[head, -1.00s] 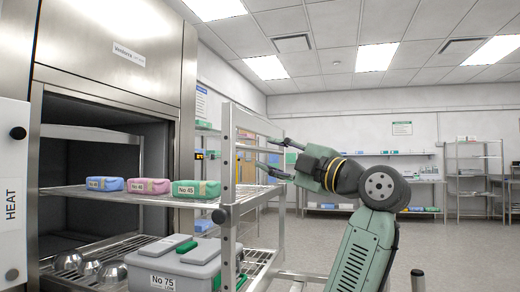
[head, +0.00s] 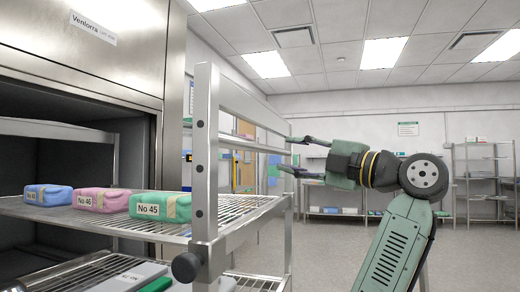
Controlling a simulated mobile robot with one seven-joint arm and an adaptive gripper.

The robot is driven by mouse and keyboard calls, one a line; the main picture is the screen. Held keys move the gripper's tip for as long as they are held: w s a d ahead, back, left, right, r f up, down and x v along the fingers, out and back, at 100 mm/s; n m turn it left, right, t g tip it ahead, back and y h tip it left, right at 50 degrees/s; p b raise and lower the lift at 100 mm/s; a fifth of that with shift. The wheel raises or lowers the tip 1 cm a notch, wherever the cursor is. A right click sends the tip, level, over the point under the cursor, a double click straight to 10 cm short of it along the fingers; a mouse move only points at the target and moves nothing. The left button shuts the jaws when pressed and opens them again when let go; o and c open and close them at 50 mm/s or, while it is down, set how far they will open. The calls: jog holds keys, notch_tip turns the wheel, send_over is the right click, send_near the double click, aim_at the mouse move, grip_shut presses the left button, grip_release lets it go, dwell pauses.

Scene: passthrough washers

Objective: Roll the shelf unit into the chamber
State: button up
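The shelf unit (head: 207,160) is a metal rack with wire shelves and an end frame of posts and rails. It stands at the chamber (head: 172,75) opening on the left, its far part reaching toward the dark interior; how deep is unclear. Its upper shelf holds a blue pack (head: 48,195), a pink pack (head: 101,201) and a green pack (head: 160,206) marked No 45. A grey box lid (head: 128,278) shows on the lower shelf. My gripper (head: 287,155) is open, its two fingers pointing left at the end frame's right side. I cannot tell whether they touch a rail.
A black round bumper (head: 186,266) sticks out from the unit's near post. Storage racks (head: 485,180) and a wall shelf stand at the back. The grey floor (head: 320,255) between is open.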

aim_at(263, 148)
jog(key=p+x, duration=0.2)
jog(key=x, duration=0.6)
jog(key=shift+a+r, duration=0.2)
jog(key=shift+a, duration=0.15)
jog(key=shift+w+a+p, duration=0.35)
jog(key=shift+w+a, duration=0.05)
jog(key=shift+w, duration=0.05)
jog(key=shift+c, duration=0.5)
grip_shut()
